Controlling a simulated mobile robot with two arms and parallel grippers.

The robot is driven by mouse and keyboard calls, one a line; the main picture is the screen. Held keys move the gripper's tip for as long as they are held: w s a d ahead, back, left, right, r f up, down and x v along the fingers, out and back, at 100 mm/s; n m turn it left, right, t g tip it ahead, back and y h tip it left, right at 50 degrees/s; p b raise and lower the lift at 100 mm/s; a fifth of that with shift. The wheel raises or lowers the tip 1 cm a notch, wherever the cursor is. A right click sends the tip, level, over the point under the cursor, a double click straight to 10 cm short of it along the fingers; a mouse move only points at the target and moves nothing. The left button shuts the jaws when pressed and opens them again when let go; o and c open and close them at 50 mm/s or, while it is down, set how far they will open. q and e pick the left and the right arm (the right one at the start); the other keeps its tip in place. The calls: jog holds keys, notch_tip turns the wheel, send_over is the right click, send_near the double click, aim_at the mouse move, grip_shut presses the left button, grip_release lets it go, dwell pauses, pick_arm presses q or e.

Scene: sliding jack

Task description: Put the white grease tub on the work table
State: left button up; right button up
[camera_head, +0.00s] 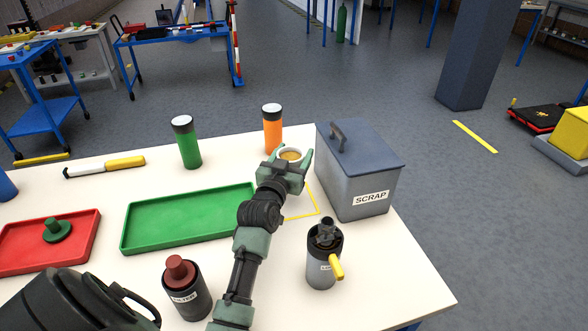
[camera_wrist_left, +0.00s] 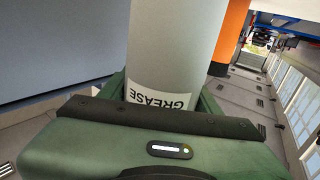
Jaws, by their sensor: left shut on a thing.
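The white grease tub (camera_head: 290,153) shows as a white rim with tan contents between the fingers of my left gripper (camera_head: 292,158) in the head view. In the left wrist view the pale tub (camera_wrist_left: 172,45) fills the space between the green fingers, with its GREASE label upside down. My left gripper is shut on it. The work table (camera_head: 270,280) has a cream top, and the tub is over its far right part. The gripper hides the tub's base, so I cannot tell whether it touches the table. My right gripper is not in view.
A grey SCRAP box (camera_head: 358,190) stands just right of the tub, and an orange bottle (camera_head: 272,130) behind it. A yellow outline (camera_head: 316,202) marks the tabletop nearby. A green tray (camera_head: 185,220), green bottle (camera_head: 187,145), dark canister (camera_head: 186,290) and grey canister (camera_head: 322,265) also stand there.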

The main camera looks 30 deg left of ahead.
pick_arm(q)
jog(key=shift+f+b, duration=0.35)
jog(key=shift+f, duration=2.05)
jog(key=o, duration=1.6)
jog(key=shift+s+r, duration=0.1)
jog(key=shift+s, duration=0.05)
jog(key=v, duration=1.1)
jog(key=shift+s+d+r, duration=0.1)
jog(key=shift+s+d, duration=0.05)
jog(key=shift+s, duration=0.2)
jog(key=shift+r, duration=0.1)
